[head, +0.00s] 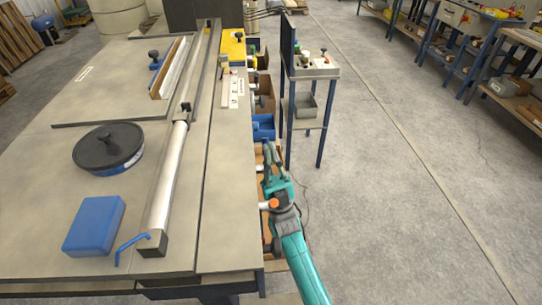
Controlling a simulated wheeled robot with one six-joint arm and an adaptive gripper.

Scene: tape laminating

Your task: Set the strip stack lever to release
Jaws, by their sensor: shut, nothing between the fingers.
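A stack of long white and brown strips (170,70) stands on the far part of the table. A small blue fixture (155,66) with a black knob (153,54) sits at its left side; this may be the strip stack lever, but its setting is too small to read. My gripper (268,148) is shut and empty beside the table's right edge, near a blue bin. It is well to the right of and nearer than the strip stack, touching nothing that I can make out.
A round black-lidded container (108,148) and a blue block (94,225) sit left. A small stand (316,68) with knobs is beyond my gripper.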

